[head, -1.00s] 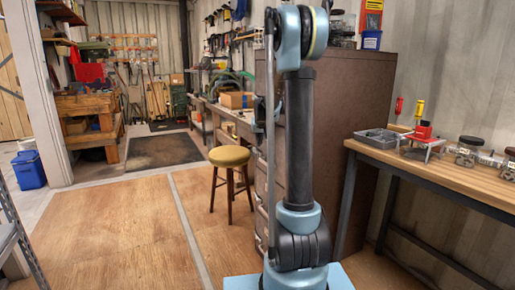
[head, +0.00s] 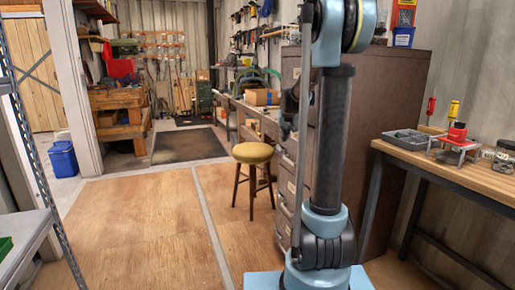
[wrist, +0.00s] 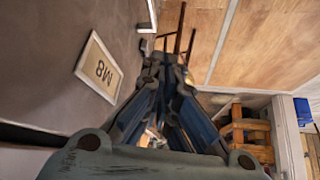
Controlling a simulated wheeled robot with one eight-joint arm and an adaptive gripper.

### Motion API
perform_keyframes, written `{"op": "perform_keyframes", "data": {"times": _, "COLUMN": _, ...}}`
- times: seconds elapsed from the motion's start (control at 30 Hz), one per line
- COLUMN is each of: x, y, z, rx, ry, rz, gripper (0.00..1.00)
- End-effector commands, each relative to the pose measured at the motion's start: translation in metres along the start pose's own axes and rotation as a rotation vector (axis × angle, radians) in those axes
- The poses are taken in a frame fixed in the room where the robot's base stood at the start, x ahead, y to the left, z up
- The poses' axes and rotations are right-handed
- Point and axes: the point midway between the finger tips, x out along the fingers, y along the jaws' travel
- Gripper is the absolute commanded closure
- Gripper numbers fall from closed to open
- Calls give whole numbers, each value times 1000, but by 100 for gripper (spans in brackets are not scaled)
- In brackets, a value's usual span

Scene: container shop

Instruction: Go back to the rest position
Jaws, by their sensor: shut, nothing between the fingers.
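My gripper (wrist: 165,70) shows in the wrist view, with its fingers together and nothing between them. The gripper is close to a dark brown cabinet front with a label reading M8 (wrist: 99,68). In the head view my arm stands upright in front of the brown cabinet (head: 385,130), and its top runs out of the picture. The gripper itself is hard to make out in the head view, behind the arm.
A stool (head: 253,154) stands on the wooden floor left of my arm. A workbench (head: 455,170) with a grey tray (head: 408,139) and a red-topped device (head: 457,133) is at right. A metal shelf (head: 22,240) is at the left edge. The floor (head: 130,215) between is clear.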

Motion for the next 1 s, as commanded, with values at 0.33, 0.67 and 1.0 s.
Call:
{"op": "perform_keyframes", "data": {"times": 0.33, "x": -67, "y": -4, "z": 95, "rx": -5, "ry": -88, "rz": -1, "gripper": 100}}
{"op": "perform_keyframes", "data": {"times": 0.67, "x": -114, "y": -7, "z": 196, "rx": -10, "ry": -173, "rz": -3, "gripper": 100}}
{"op": "perform_keyframes", "data": {"times": 1.0, "x": -144, "y": -9, "z": 306, "rx": -15, "ry": -261, "rz": -3, "gripper": 100}}
